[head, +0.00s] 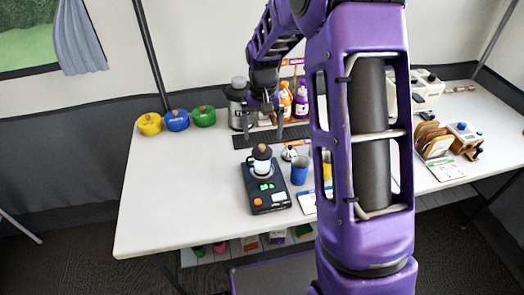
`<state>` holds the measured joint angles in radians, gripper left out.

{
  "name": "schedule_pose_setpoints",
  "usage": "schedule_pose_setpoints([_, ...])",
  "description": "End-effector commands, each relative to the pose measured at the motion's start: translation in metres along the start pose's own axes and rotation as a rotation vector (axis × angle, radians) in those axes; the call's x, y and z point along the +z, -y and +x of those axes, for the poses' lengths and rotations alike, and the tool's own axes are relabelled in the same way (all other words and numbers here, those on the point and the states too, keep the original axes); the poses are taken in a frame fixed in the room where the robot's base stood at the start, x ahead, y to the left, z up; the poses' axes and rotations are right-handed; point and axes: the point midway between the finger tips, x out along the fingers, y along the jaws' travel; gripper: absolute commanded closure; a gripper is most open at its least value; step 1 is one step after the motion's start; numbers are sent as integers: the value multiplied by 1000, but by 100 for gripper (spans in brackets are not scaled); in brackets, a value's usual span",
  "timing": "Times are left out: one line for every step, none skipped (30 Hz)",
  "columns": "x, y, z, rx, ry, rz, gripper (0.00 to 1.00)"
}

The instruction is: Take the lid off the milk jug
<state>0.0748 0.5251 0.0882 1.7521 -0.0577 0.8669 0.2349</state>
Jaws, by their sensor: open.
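A white jug (262,166) with a dark lid (262,152) and a brown knob stands upright on a black scale (268,205) at the front middle of the table. A steel canister (235,114) with a grey domed lid (239,82) stands farther back, just left of my gripper. I cannot tell for sure which of these two is the milk jug. Both lids are on. My gripper (263,125) is open and points down over the table, behind the white jug and beside the steel canister. No object shows between its fingers.
Yellow (149,125), blue (177,121) and green (203,117) pots stand at the back left. A blue cup (299,171) is right of the scale. Orange and purple bottles (302,101) stand behind. The table's left front (165,205) is clear. My arm hides the table's middle right.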

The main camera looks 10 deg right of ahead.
Motion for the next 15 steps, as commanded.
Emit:
schedule_pose_setpoints([0, 0, 4, 0, 2, 0, 0])
schedule_pose_setpoints([0, 0, 6, 1, 3, 0, 0])
schedule_pose_setpoints([0, 1, 12, 1, 3, 0, 0])
schedule_pose_setpoints([0, 1, 16, 0, 3, 0, 0])
schedule_pose_setpoints([0, 2, 21, 1, 4, 0, 0])
schedule_pose_setpoints([0, 2, 28, 1, 4, 0, 0])
schedule_pose_setpoints([0, 2, 32, 0, 3, 1, 0])
schedule_pose_setpoints([0, 2, 36, 0, 3, 1, 0])
schedule_pose_setpoints([0, 2, 42, 0, 3, 2, 0])
schedule_pose_setpoints([0, 2, 45, 0, 3, 2, 0])
schedule_pose_setpoints([0, 2, 48, 0, 2, 2, 0])
schedule_pose_setpoints([-1, 2, 50, 0, 2, 1, 0])
schedule_pose_setpoints([-1, 2, 51, 0, 1, 1, 0])
schedule_pose_setpoints([-1, 2, 52, 0, 1, 1, 0])
schedule_pose_setpoints([-1, 2, 52, 0, 0, 1, 0])
